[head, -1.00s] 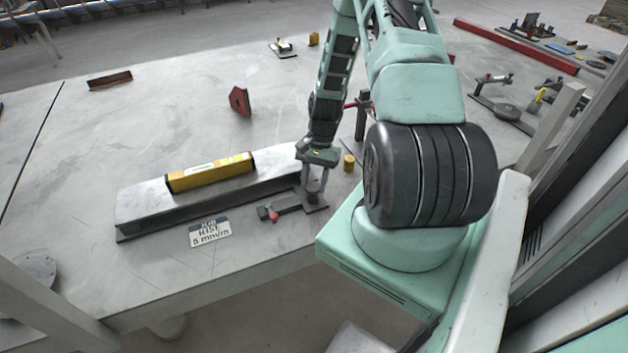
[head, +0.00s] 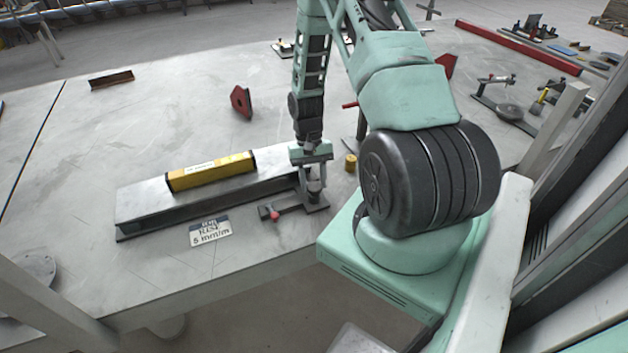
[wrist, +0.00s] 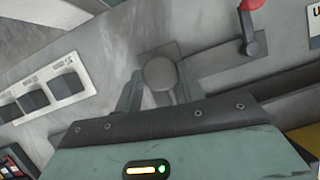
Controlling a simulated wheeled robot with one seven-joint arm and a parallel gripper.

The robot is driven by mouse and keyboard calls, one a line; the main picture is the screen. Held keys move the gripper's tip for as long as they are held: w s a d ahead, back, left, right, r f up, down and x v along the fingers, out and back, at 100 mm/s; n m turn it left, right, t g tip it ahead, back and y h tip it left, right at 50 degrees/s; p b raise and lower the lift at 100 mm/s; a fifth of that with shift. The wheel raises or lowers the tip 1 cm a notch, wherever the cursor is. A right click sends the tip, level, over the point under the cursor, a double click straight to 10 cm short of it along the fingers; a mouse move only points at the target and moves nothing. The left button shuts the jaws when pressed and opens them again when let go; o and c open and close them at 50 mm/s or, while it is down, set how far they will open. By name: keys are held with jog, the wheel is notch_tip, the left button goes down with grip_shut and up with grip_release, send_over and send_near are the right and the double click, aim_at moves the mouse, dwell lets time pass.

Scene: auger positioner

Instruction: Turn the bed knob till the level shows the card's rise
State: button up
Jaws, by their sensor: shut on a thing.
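The bed knob (wrist: 160,73) is a round grey knob, seen from above in the wrist view. My gripper (head: 315,190) is shut on it at the right end of the steel bed, and the fingers lie on either side of the knob in the wrist view. The yellow level (head: 210,172) lies along the top of the long grey bed (head: 135,203). Its vial reading is too small to tell. The white card (head: 210,232) lies on the table in front of the bed and appears to read "RISE 5 mm/m".
A red-tipped lever (head: 272,215) sticks out left of the knob's base. A small brass cylinder (head: 351,162) stands right of the gripper. A red angle block (head: 241,102) and a rusty bar (head: 111,80) lie farther back. The table's left part is mostly clear.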

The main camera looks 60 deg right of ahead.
jog(key=shift+w+n, duration=0.1)
jog(key=shift+n, duration=0.3)
jog(key=o, duration=0.9)
jog(key=shift+o, duration=0.2)
jog(key=shift+r, duration=0.1)
jog(key=b+v, duration=0.3)
jog(key=v, duration=1.4)
jog(key=shift+a+r, duration=0.2)
